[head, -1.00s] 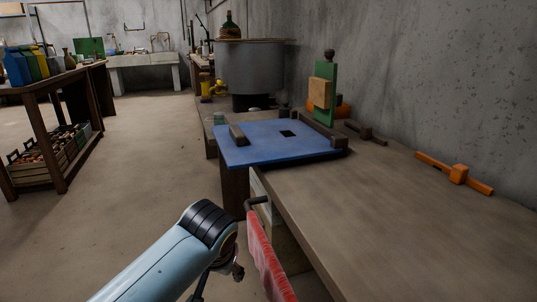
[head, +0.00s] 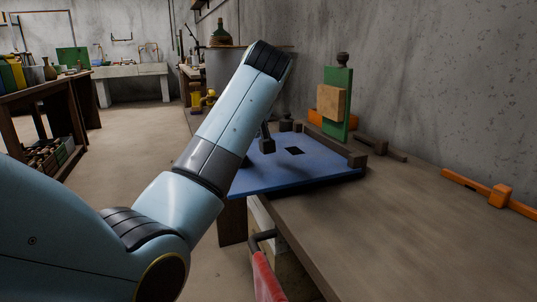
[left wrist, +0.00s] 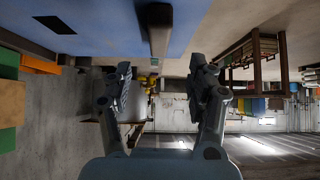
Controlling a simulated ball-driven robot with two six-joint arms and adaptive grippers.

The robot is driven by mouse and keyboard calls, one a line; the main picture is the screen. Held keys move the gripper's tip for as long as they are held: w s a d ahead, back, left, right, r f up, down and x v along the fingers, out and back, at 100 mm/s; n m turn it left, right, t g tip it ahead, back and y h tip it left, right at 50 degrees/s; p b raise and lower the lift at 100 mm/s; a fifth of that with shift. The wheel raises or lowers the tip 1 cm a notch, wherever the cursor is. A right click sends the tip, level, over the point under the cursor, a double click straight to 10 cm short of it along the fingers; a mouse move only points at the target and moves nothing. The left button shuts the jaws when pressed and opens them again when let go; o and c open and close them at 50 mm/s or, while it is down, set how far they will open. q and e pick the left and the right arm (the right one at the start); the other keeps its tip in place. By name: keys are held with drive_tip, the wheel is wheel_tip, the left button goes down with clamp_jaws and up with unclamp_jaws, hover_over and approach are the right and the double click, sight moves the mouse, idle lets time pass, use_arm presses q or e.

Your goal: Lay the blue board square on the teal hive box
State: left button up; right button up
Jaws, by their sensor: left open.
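The blue board (head: 300,175) lies flat at the far end of the workbench, its near left corner past the bench edge. In the left wrist view the board (left wrist: 100,20) fills the top, with one handle (left wrist: 157,25) near the middle. My left gripper (left wrist: 161,68) is open and empty there, its fingers spread to either side of the handle's line but apart from it. I cannot make out the teal hive box.
A green upright with a wooden block (head: 334,104) stands behind the board. An orange bar tool (head: 497,195) lies by the wall. The right part of the bench (head: 410,230) is clear.

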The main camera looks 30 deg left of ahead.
use_arm(q)
drive_tip(key=b+x, duration=0.1)
drive_tip(key=x, duration=0.3)
drive_tip(key=shift+w+a+f, duration=0.15)
drive_tip(key=shift+a+f, duration=0.1)
drive_tip(key=shift+f, duration=0.05)
drive_tip(key=shift+w+a+f, duration=0.15)
drive_tip(key=shift+f, duration=0.05)
drive_tip(key=b+x, duration=0.2)
drive_tip(key=x, duration=0.2)
drive_tip(key=shift+r, duration=0.1)
drive_tip(key=shift+w+a+f, duration=0.2)
drive_tip(key=shift+w+f, duration=0.05)
drive_tip(key=shift+r, duration=0.1)
drive_tip(key=c, duration=1.1)
clamp_jaws()
use_arm(e)
drive_tip(key=d+f, duration=0.2)
drive_tip(key=shift+w+d+f, duration=0.15)
drive_tip(key=shift+w+f, duration=0.05)
drive_tip(key=shift+f, duration=0.15)
